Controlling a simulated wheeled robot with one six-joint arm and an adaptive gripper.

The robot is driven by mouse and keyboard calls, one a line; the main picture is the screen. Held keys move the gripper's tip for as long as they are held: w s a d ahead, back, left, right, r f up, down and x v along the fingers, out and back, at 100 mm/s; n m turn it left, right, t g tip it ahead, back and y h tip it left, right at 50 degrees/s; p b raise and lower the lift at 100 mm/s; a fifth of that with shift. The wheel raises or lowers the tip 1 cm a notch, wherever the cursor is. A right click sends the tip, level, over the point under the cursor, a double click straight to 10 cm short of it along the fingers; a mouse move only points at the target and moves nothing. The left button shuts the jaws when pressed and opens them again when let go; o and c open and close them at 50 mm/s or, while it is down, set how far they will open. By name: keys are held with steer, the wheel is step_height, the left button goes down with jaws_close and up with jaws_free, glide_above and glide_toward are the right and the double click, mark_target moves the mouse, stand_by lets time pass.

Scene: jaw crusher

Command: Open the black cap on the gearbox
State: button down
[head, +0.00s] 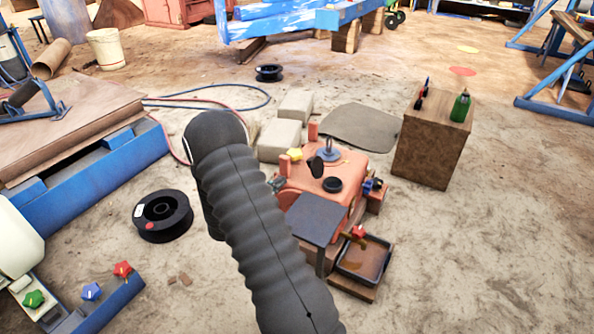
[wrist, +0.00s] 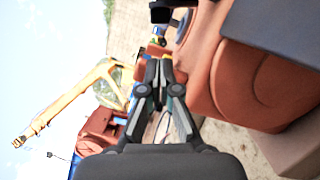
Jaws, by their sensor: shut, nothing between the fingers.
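The gearbox (head: 345,190) is an orange-red housing on the ground, right of my arm in the head view. On its top is a black round piece (head: 332,185), with a dark oval disc (head: 316,166) standing tilted beside it. I cannot tell whether these are the cap's mouth and its raised lid or separate parts. In the wrist view, an orange-red rounded housing (wrist: 225,75) fills the right side. My gripper (wrist: 159,72) is shut and empty, its fingertips left of that housing. My gripper is not visible in the head view, where my arm shows.
A grey plate (head: 313,218) stands at the gearbox's near side, with a drip tray (head: 366,258) beside it. A grey-blue disc fitting (head: 328,150) and a yellow knob (head: 295,154) are on the gearbox. A brown block (head: 433,140) stands to the right; open ground lies beyond.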

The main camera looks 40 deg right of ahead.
mark_target(314, 168)
steer(key=d, duration=0.3)
steer(key=w+d, duration=0.1)
steer(key=d, duration=0.2)
steer(key=d+b, duration=0.1)
steer(key=d, duration=0.2)
steer(key=shift+w+d+r, duration=0.25)
steer(key=shift+d+r, duration=0.15)
